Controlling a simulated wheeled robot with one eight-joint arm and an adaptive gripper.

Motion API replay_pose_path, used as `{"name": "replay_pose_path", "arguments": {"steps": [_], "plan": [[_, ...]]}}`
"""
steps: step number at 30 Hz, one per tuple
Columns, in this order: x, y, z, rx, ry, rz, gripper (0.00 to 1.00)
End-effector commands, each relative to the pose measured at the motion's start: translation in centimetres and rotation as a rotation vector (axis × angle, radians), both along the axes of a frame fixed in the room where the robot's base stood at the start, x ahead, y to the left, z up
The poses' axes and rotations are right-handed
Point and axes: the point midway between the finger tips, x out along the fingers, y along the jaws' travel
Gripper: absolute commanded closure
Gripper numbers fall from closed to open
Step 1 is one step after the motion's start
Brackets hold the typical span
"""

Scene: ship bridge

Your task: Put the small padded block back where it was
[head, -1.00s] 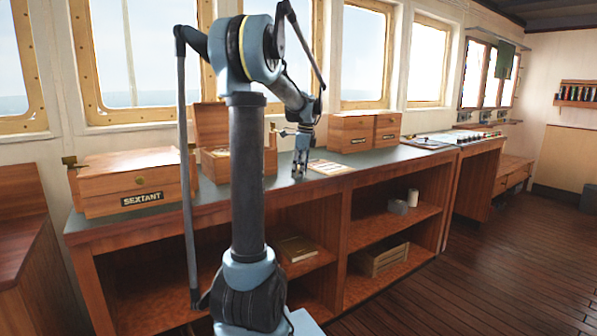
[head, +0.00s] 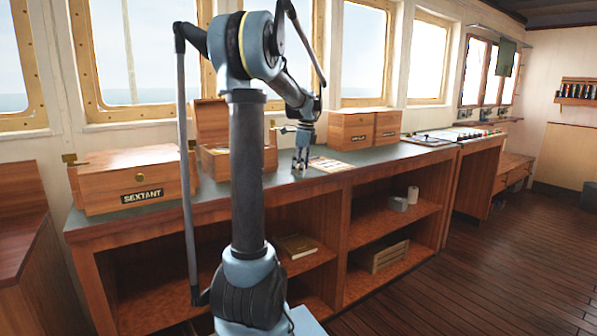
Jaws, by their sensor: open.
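My gripper (head: 300,166) is open, pointing down over the green-topped counter (head: 235,185), just left of a flat printed sheet or booklet (head: 330,164). Nothing can be made out between its fingers. I cannot identify the small padded block for certain; it is too small to tell or hidden. An open wooden box (head: 209,163) with its lid raised stands left of the gripper, partly behind my arm. Its contents cannot be made out.
A closed box marked SEXTANT (head: 140,180) stands at the counter's left end. Two wooden boxes (head: 352,131) stand right of the gripper. Shelves below hold a book (head: 297,246), a small grey box (head: 398,204), a white roll (head: 413,195) and a slatted crate (head: 385,257).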

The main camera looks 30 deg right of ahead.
Motion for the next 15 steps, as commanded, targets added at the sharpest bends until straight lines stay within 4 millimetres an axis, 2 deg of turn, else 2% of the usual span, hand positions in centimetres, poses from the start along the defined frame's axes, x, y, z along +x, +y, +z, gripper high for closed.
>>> {"name": "replay_pose_path", "arguments": {"steps": [15], "plan": [[-0.8, -0.8, 9.0, 0.0, 0.0, -0.001, 0.27]]}}
